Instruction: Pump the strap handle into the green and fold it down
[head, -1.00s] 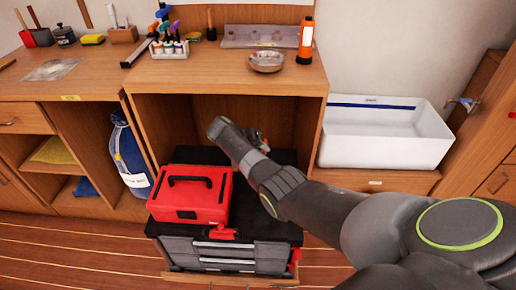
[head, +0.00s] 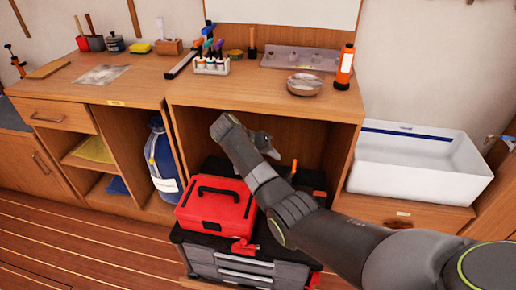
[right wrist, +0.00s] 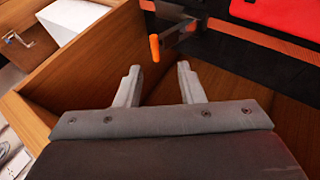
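The strap handle appears as a dark lever with an orange tip (right wrist: 155,48) in the right wrist view. Its orange end (head: 294,167) also shows beside my forearm in the head view. My right gripper (right wrist: 158,82) is open and empty, its two fingers apart, with the orange tip just beyond the gap between them. In the head view the right gripper (head: 268,143) is inside the open bay under the bench, partly hidden by my wrist. No green mark is visible on the strap. My left gripper is not in view.
A red toolbox (head: 214,205) sits on a black-and-grey drawer chest (head: 245,270) in front of the bay. The bay's wooden side wall (right wrist: 95,45) is close to the fingers. A white basin (head: 415,165) stands at right. Bottles and a bowl (head: 304,85) are on the bench.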

